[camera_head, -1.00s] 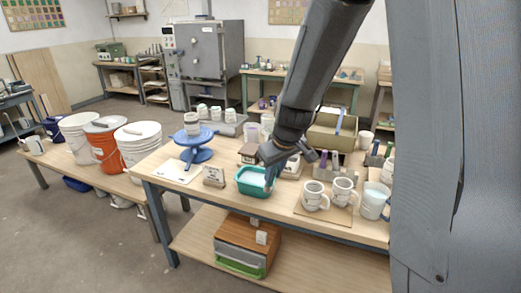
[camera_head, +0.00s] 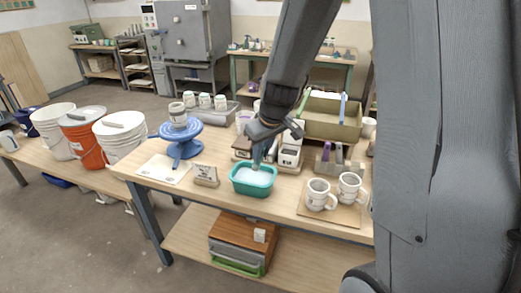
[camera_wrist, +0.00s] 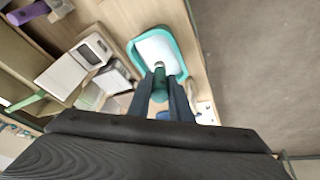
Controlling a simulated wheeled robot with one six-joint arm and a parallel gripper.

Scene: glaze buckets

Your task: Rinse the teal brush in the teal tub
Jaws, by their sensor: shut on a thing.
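The teal tub (camera_head: 252,190) stands near the front edge of the table, holding pale, whitish liquid. It also shows in the wrist view (camera_wrist: 134,55). My gripper (camera_wrist: 163,82) is shut on the teal brush (camera_wrist: 160,88), whose handle sits between the two dark fingers. The brush's grey ferrule end points toward the liquid. In the head view my gripper (camera_head: 258,158) is directly over the tub, pointing down. The brush tip is at or just over the liquid; I cannot tell whether it touches.
Two mugs (camera_head: 319,196) on a board stand to the right. Small boxes (camera_head: 289,155) and an olive bin (camera_head: 332,120) are behind. Buckets (camera_head: 84,135) stand on the left table.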

